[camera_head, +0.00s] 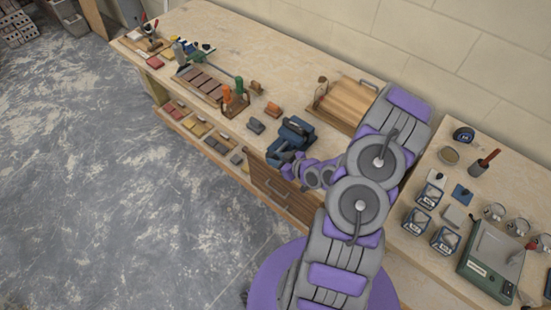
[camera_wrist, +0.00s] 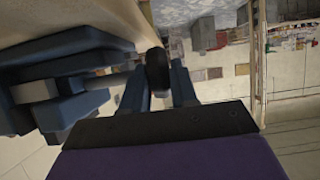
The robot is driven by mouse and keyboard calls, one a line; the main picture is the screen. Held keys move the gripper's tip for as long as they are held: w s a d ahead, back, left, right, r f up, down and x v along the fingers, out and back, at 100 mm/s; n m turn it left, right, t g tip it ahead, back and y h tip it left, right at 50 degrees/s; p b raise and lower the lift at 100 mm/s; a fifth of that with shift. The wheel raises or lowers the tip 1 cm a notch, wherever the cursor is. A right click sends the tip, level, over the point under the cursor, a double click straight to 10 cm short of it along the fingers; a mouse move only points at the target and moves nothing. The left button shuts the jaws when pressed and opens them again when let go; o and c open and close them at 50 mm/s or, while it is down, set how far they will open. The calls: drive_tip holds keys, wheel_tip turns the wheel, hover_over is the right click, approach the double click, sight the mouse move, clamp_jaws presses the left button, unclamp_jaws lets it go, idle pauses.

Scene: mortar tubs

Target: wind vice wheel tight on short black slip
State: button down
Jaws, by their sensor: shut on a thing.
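The blue vice (camera_head: 294,133) stands at the front edge of the bench, and its blue body (camera_wrist: 60,85) fills the left of the wrist view. My gripper (camera_head: 284,164) is at the vice's front, low beside the bench edge. In the wrist view my gripper (camera_wrist: 159,92) has its two blue fingers on either side of the dark, rounded vice wheel (camera_wrist: 157,68), shut on it. A small dark block (camera_head: 256,126) lies on the bench left of the vice; I cannot tell whether it is the short black slip. The space between the vice jaws is not clear.
A wooden board (camera_head: 350,102) lies behind the vice. A green scale (camera_head: 492,260) and small tubs (camera_head: 429,196) are on the right bench.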

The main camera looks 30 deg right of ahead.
drive_tip(key=shift+s+a+f+t+y, duration=0.15)
drive_tip(key=shift+f+t+y, duration=0.3)
drive_tip(key=shift+t, duration=0.55)
drive_tip(key=shift+t+y+b, duration=0.25)
drive_tip(key=shift+t+b, duration=0.15)
drive_tip(key=shift+t, duration=0.6)
drive_tip(key=shift+f, duration=0.1)
drive_tip(key=c, duration=0.9)
unclamp_jaws()
drive_tip(key=v, duration=1.7)
drive_tip(key=shift+s+f, duration=0.1)
drive_tip(key=shift+s, duration=0.05)
